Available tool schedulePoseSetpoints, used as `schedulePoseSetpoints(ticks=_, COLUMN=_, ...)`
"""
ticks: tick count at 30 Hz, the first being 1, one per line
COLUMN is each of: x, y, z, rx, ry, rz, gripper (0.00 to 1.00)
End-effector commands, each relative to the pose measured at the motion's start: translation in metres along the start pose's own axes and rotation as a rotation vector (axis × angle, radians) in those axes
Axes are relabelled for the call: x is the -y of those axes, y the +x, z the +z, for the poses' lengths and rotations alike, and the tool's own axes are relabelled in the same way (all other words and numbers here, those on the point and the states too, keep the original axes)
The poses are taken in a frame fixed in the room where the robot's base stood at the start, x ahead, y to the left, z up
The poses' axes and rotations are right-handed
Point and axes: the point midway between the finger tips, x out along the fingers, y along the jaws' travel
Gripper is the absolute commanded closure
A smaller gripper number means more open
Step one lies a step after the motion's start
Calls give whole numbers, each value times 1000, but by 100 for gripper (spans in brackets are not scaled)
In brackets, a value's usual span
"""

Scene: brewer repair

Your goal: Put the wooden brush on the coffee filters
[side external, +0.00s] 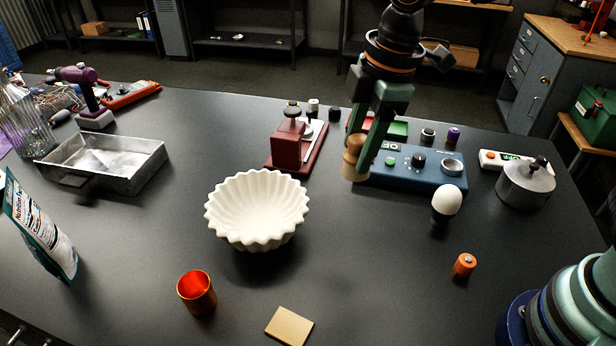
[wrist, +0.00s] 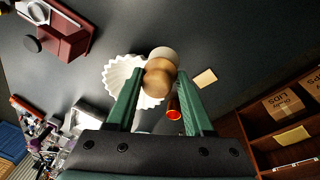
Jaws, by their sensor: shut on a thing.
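My gripper (side external: 366,140) has green fingers and is shut on the wooden brush (side external: 352,160), a small round piece of light and darker wood. It holds the brush above the table, in front of the blue device's left end. In the wrist view the brush (wrist: 160,76) sits between the fingertips (wrist: 160,92) and covers part of the white filters. The coffee filters (side external: 258,208), a white fluted stack shaped like a bowl, stand on the table to the lower left of the gripper. They also show in the wrist view (wrist: 118,72).
A dark red device (side external: 290,150) stands behind the filters. An orange cup (side external: 196,292) and a tan block (side external: 289,326) lie in front. A metal tray (side external: 140,172) is at left.

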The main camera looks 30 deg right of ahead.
Motion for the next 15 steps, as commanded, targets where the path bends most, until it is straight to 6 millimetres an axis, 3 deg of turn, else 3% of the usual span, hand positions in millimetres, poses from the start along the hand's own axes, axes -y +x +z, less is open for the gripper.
schedulePoseSetpoints(ticks=5, x=-17, y=-12, z=-22, rx=-3, ry=-12, rz=0, gripper=100)
schedulePoseSetpoints(ticks=15, x=-61, y=-37, z=-83, rx=-6, ry=-49, rz=-6, gripper=100)
